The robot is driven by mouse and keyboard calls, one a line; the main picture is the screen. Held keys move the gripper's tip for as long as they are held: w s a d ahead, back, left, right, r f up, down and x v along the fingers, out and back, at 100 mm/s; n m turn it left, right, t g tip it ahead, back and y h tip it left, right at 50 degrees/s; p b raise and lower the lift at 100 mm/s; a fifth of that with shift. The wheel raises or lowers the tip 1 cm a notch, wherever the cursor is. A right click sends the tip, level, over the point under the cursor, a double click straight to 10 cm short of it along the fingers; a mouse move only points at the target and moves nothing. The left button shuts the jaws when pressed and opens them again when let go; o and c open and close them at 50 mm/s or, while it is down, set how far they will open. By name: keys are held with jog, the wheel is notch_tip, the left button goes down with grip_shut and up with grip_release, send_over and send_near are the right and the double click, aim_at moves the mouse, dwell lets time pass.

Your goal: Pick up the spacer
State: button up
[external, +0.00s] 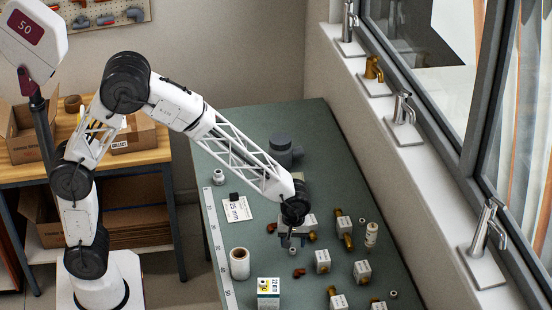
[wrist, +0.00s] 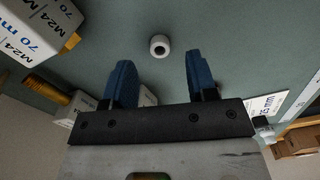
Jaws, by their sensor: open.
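A small white ring with a dark hole, which looks like the spacer (wrist: 160,46), sits on the green bench top in the wrist view. It lies just beyond my blue fingertips, roughly centred between them. My gripper (wrist: 158,75) is open, with nothing between its fingers. In the external view my gripper (external: 291,240) hangs low over the bench, its fingers partly hidden by the wrist. A small pale ring (external: 292,251) beside it there appears to be the same spacer.
White boxes marked M24 70 mm (wrist: 40,28) and brass fittings stand at the left in the wrist view. In the external view several boxes (external: 322,262) stand right of my gripper, a white roll (external: 240,263) at left, and a grey fitting (external: 284,150) behind.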

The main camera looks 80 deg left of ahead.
aim_at(293, 250)
jog(key=shift+f, duration=1.6)
jog(key=shift+c, duration=0.4)
grip_shut()
